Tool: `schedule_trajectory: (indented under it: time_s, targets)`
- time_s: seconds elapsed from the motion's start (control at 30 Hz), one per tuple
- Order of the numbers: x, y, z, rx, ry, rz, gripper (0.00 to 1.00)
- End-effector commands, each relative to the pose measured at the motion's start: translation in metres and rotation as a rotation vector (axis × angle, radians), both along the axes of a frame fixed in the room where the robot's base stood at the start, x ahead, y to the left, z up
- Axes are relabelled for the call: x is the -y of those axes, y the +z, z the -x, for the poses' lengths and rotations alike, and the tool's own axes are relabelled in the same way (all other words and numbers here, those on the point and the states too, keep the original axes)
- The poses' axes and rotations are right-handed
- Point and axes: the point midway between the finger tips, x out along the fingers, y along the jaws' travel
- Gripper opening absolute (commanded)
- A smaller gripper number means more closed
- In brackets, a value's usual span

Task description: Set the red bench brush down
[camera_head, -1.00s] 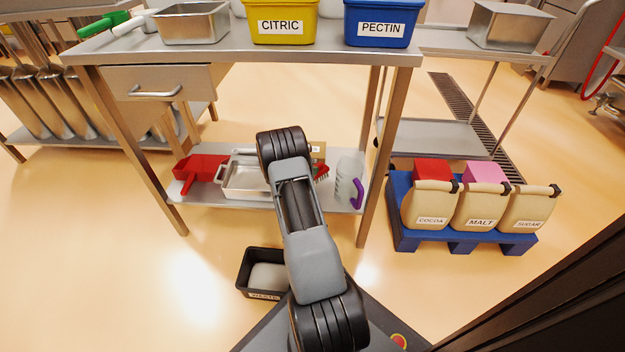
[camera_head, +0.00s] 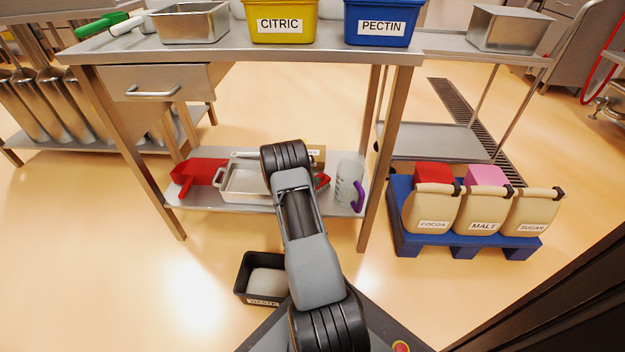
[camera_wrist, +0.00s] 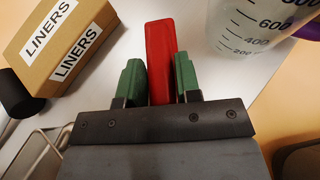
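The red bench brush (camera_head: 322,181) shows at the lower shelf (camera_head: 334,207) of the steel table in the head view, partly hidden behind my arm. In the wrist view its red body (camera_wrist: 160,62) lies between the two green fingers of my gripper (camera_wrist: 159,78). My gripper is hidden behind my arm in the head view. Whether the brush touches the shelf I cannot tell.
A measuring jug (camera_head: 347,183) with a purple handle stands right of the brush. A LINERS box (camera_wrist: 62,40) lies to the left in the wrist view. A steel tray (camera_head: 243,181) and red scoop (camera_head: 195,173) are further left. A waste bin (camera_head: 262,278) stands on the floor.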

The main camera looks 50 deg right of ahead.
Motion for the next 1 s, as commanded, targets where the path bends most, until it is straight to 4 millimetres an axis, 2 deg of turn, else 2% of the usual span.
schedule_trajectory:
  time_s: [0.03, 0.2, 0.53, 0.67, 1.0]
  targets:
    - [0.0, 0.001, 0.0, 0.0, 0.0, 0.0, 0.36]
    - [0.0, 0.0, 0.0, 0.0, 0.0, 0.0, 0.52]
    - [-0.001, 0.006, 0.0, 0.001, 0.0, 0.0, 0.53]
    - [-0.016, 0.016, -0.003, 0.0, 0.004, -0.001, 0.53]
    - [-0.073, 0.047, -0.009, -0.001, 0.003, 0.0, 0.53]
